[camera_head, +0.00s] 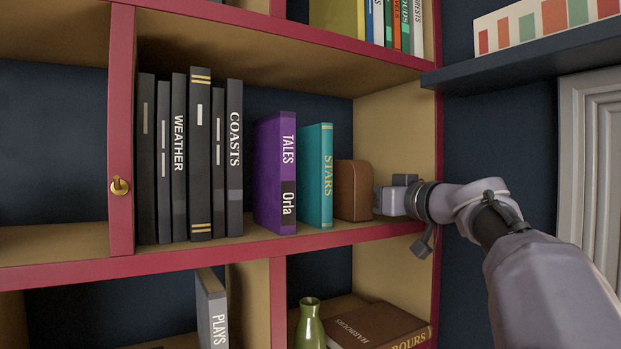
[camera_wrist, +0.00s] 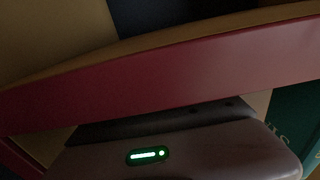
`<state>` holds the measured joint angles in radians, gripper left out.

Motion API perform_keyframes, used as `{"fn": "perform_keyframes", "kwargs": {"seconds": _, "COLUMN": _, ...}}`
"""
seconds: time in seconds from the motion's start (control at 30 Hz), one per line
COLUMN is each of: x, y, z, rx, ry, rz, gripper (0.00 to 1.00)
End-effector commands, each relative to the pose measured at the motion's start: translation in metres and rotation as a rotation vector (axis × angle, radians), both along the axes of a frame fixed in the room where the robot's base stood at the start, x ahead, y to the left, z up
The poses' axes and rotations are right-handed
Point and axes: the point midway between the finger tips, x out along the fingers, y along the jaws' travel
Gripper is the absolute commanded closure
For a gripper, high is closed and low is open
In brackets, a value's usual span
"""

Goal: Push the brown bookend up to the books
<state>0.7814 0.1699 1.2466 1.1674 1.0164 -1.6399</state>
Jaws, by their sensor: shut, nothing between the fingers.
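The brown bookend (camera_head: 353,190) stands upright on the middle shelf, with a rounded top. Its left side shows right beside the teal STARS book (camera_head: 318,176); I cannot tell if they touch. The purple TALES book (camera_head: 275,172) stands left of the teal one. My gripper (camera_head: 379,200) is shut and empty, at the bookend's right side, touching it or very close. In the wrist view my gripper's grey body with a green light fills the bottom, its fingertips are hidden, and the teal book (camera_wrist: 296,125) shows at the right.
Several black books (camera_head: 200,155) stand farther left, with a gap before the purple book. The red shelf edge (camera_head: 300,243) runs below my gripper, and the compartment's right wall (camera_head: 397,130) is close to it. A green vase (camera_head: 310,325) stands on the lower shelf.

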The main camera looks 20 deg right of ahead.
Motion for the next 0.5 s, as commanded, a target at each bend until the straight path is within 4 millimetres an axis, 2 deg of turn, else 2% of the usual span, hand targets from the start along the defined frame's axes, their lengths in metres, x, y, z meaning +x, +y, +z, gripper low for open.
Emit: {"fn": "perform_keyframes", "kwargs": {"seconds": 0.5, "x": -0.0004, "y": 0.0094, "z": -0.0011, "rx": -0.001, "ry": 0.0, "rz": 0.0, "gripper": 1.0}}
